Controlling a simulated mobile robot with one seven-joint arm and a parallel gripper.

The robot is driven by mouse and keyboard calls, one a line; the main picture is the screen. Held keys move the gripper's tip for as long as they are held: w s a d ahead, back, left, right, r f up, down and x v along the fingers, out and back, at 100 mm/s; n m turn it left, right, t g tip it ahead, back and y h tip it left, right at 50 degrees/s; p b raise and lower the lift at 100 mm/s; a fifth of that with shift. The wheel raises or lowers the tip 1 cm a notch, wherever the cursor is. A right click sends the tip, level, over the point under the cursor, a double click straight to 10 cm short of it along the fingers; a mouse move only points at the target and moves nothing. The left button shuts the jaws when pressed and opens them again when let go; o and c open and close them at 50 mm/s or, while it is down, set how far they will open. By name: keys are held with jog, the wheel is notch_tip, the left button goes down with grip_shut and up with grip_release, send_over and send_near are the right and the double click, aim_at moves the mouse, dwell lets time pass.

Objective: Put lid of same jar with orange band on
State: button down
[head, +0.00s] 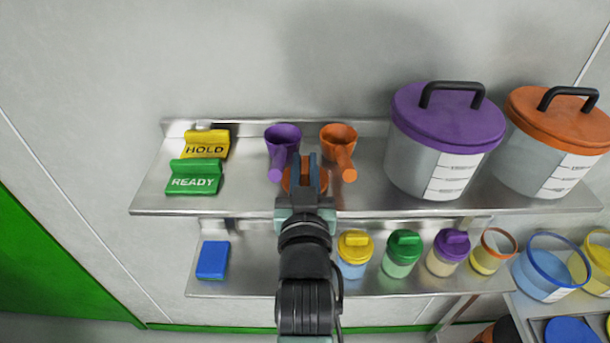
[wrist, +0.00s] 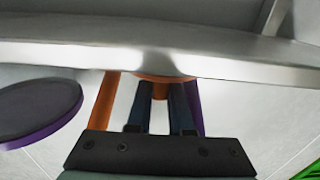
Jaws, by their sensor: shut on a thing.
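An orange lid (head: 289,183) is at the front of the upper shelf, below the two scoops and partly hidden by my gripper. My gripper (head: 308,162) is shut on it. In the wrist view the orange lid (wrist: 160,78) shows between my fingers (wrist: 160,100), mostly hidden behind the shelf edge. I cannot tell whether the lid touches the shelf. The jar with the orange band (head: 489,255) stands open on the lower shelf, right of the purple-lidded jar, with yellowish contents.
The upper shelf (head: 240,201) holds a purple scoop (head: 283,137), an orange scoop (head: 339,137), HOLD (head: 207,143) and READY (head: 194,178) blocks, and purple-lidded (head: 445,135) and orange-lidded (head: 561,135) buckets. Yellow (head: 354,247), green (head: 403,250) and purple (head: 450,249) lidded jars stand below.

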jog(key=shift+r, duration=0.1)
dwell(0.7)
jog(key=shift+r+b, duration=0.4)
jog(key=shift+r, duration=0.15)
jog(key=s+p, duration=0.2)
jog(key=s, duration=1.6)
